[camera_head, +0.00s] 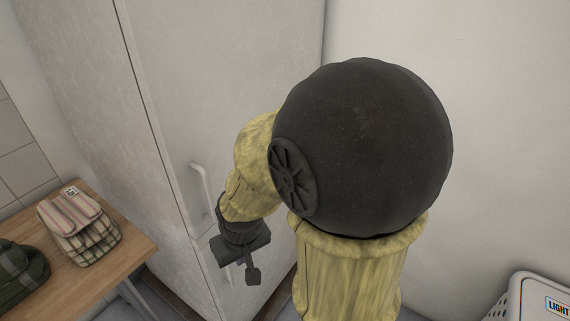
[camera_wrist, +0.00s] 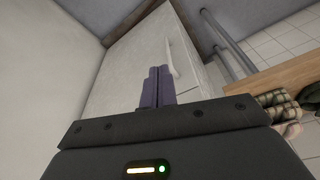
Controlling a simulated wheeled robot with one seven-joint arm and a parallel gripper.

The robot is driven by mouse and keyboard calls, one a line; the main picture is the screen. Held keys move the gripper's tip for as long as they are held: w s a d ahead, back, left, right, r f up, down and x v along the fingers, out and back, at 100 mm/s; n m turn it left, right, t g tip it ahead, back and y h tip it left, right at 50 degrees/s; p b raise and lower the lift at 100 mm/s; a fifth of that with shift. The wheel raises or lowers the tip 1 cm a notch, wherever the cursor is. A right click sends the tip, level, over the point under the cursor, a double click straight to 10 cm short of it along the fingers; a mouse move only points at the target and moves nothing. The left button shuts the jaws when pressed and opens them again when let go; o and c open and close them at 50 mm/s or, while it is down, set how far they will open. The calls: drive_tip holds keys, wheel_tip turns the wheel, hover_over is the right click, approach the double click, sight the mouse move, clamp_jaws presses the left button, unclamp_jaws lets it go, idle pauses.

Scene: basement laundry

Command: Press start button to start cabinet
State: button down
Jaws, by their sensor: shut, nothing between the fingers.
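A tall, pale cabinet (camera_head: 180,90) with a split front and light upright handles (camera_head: 202,188) stands in front of me. It also shows in the wrist view (camera_wrist: 122,75), with a handle near the fingers. I cannot make out a start button in either view. My gripper (camera_head: 253,276) is low in front of the cabinet, pointing down in the head view, and my arm hides part of the cabinet front. In the wrist view its two dark fingers (camera_wrist: 160,72) are together with nothing between them. I cannot tell whether they touch the cabinet.
A wooden table (camera_head: 115,268) at the left holds a striped bag (camera_head: 80,225) and a dark green bag (camera_head: 20,272). A white basket (camera_head: 540,298) with a "LIGHT" label stands at the lower right. A bare wall is at the right.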

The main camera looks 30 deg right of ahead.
drive_tip(key=w+d+f+m+t+p, duration=0.2)
drive_tip(key=w+d+f+m+t, duration=0.1)
drive_tip(key=w+d+m, duration=0.45)
drive_tip(key=w+d+f+m+t+p, duration=0.2)
drive_tip(key=w+d+f+m, duration=0.1)
drive_tip(key=w+d+m, duration=0.5)
drive_tip(key=s+d+m+t+h+p, duration=0.1)
drive_tip(key=d+m+t+h, duration=0.4)
drive_tip(key=d+m, duration=1.4)
drive_tip(key=shift+d+r+t+p, duration=0.3)
drive_tip(key=shift+t+p, duration=0.2)
drive_tip(key=shift+p, duration=0.4)
drive_tip(key=shift+s, duration=0.1)
drive_tip(key=w+a+b, duration=0.1)
drive_tip(key=w+a, duration=0.2)
drive_tip(key=w, duration=0.5)
drive_tip(key=shift+a, duration=0.2)
